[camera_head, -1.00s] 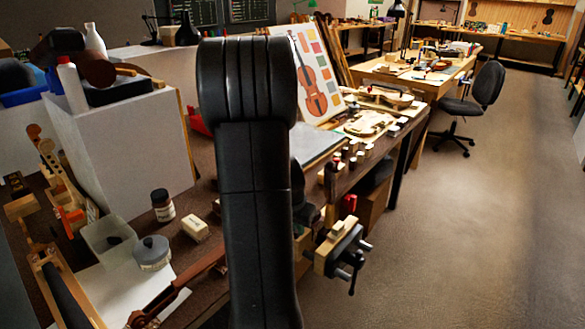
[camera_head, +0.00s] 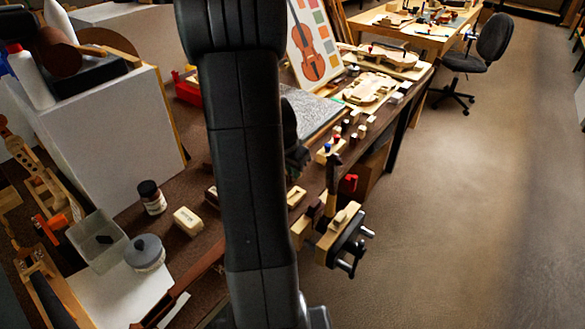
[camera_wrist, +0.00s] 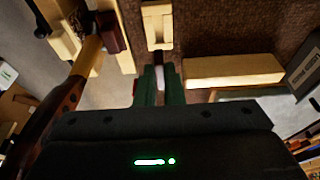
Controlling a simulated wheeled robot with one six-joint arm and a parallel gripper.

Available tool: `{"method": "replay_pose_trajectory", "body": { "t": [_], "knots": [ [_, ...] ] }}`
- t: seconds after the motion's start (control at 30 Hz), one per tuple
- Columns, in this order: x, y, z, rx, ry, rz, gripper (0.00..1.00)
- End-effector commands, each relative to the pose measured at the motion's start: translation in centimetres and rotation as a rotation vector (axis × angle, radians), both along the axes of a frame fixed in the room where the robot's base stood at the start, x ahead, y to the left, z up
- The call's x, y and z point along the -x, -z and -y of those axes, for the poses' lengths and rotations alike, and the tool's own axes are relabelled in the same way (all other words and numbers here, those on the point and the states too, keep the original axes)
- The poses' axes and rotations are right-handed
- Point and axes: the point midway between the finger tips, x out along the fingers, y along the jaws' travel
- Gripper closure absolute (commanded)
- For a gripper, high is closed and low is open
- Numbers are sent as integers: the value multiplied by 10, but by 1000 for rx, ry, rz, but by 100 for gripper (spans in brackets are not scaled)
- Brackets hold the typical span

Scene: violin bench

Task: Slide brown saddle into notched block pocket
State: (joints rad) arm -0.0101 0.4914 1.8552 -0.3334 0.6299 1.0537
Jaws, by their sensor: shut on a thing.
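My gripper (camera_wrist: 160,78) shows in the wrist view as two green fingers, close together and shut on a small piece that I take for the brown saddle (camera_wrist: 159,77). The fingers hide most of it, so its tilt cannot be told. The pale notched block (camera_wrist: 157,22) lies just beyond the fingertips, with its pocket facing up. The held piece looks apart from it. In the head view my gripper (camera_head: 297,158) is a dark shape right of my arm, above a pale block (camera_head: 296,196) near the bench edge.
A vise with pale wooden jaws (camera_head: 338,225) sticks out from the bench edge. A long pale wooden bar (camera_wrist: 233,70) lies right of the fingers, and a dark red-brown block (camera_wrist: 111,32) is at upper left. A jar (camera_head: 151,197) and a white block (camera_head: 188,220) stand left of my arm.

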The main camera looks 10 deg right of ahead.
Motion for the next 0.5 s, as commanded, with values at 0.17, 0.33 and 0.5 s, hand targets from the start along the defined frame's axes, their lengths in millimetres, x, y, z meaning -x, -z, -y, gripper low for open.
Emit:
{"method": "replay_pose_trajectory", "body": {
  "t": [0.17,0.33,0.5],
  "knots": [
    [1,4,-1,1,0,1,100],
    [1,18,-1,0,0,0,100],
    [1,36,-1,0,0,0,100]
  ]
}}
